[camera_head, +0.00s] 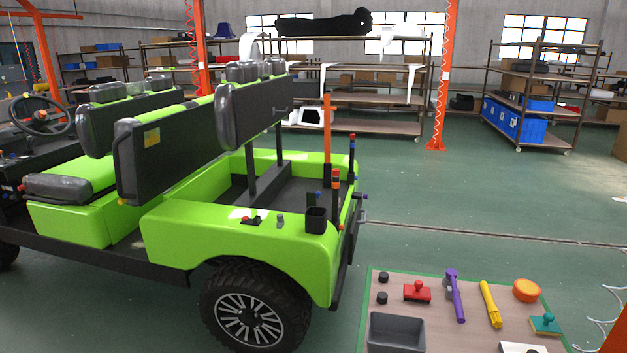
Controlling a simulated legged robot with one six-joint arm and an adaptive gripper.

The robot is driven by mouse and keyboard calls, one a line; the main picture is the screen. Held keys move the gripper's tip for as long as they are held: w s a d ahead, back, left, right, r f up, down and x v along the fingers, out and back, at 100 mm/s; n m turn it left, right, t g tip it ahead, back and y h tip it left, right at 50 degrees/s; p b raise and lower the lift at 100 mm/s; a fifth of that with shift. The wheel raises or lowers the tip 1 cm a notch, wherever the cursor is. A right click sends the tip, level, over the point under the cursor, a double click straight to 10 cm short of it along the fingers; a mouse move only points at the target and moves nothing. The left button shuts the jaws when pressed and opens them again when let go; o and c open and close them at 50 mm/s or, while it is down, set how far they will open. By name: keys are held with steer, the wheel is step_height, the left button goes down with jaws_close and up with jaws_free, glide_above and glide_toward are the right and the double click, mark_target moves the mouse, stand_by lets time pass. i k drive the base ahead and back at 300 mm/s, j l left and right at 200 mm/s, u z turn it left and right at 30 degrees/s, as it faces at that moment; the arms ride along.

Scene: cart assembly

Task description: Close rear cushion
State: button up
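The lime-green cart (230,225) stands at the left with its rear end toward the middle of the view. I cannot tell for sure whether this panel is the rear cushion or a backrest. Below it, the rear bed (300,183) is open, with a dark floor inside green walls. My gripper is not in view.
Several small tools and a dark cup (316,221) sit on the cart's rear edges. A low table (455,335) with a grey bin (396,333) and colored tools stands at the lower right. Green floor (470,190) behind the cart is clear up to the shelves (540,95).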

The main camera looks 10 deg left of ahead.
mark_target(153, 152)
steer(key=j, duration=0.7)
steer(key=i+j, duration=0.15)
steer(key=j, duration=1.3)
steer(key=i+j, duration=0.25)
steer(key=j, duration=0.15)
steer(key=i+j, duration=0.2)
steer(key=j, duration=0.2)
steer(key=i+j, duration=0.25)
steer(key=j, duration=0.15)
steer(key=i+j+u, duration=0.1)
steer(key=j, duration=0.3)
steer(key=i+j, duration=0.8)
steer(key=i, duration=0.1)
